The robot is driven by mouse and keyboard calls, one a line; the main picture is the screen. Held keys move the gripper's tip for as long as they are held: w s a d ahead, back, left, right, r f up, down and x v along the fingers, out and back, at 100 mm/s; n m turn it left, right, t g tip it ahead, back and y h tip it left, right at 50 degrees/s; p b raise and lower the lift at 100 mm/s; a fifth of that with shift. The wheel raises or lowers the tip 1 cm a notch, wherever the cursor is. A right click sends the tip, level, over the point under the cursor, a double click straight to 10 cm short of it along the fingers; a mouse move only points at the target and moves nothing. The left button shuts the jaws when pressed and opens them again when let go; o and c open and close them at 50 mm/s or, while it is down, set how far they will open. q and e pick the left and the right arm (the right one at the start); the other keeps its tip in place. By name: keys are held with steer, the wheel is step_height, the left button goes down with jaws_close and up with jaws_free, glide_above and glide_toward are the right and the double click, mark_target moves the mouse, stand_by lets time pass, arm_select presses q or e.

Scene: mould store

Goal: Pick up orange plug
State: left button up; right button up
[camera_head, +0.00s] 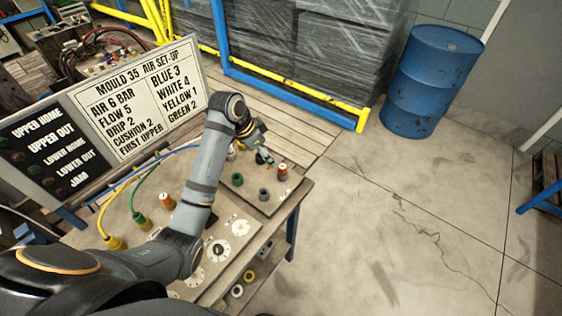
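An orange plug (282,169) with a pale body stands upright at the right end of the bench's raised board. Another orange-topped plug (167,200) stands further left on the bench, beside my arm. I cannot tell from the picture which one the task means. My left gripper (266,158) is over the board, pointing down and right, just left of the right-hand orange plug and apart from it. Its fingers are small and dark, so I cannot tell whether they are open. My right gripper is out of view.
A green plug (139,218) and a yellow plug (116,243) with hoses are at left. A sign (150,95) stands behind. A blue barrel (430,80) stands beyond open floor at right.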

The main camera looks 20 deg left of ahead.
mark_target(280, 168)
arm_select(q)
steer(key=p+x, duration=0.1)
steer(key=x, duration=0.3)
steer(key=d+p+x, duration=0.1)
steer(key=x, duration=0.4)
steer(key=shift+s+d+r, duration=0.1)
steer(key=shift+d+r, duration=0.05)
steer(key=shift+r, duration=0.1)
steer(key=shift+f, duration=0.35)
steer(key=shift+r, duration=0.1)
steer(key=c, duration=0.7)
jaws_close()
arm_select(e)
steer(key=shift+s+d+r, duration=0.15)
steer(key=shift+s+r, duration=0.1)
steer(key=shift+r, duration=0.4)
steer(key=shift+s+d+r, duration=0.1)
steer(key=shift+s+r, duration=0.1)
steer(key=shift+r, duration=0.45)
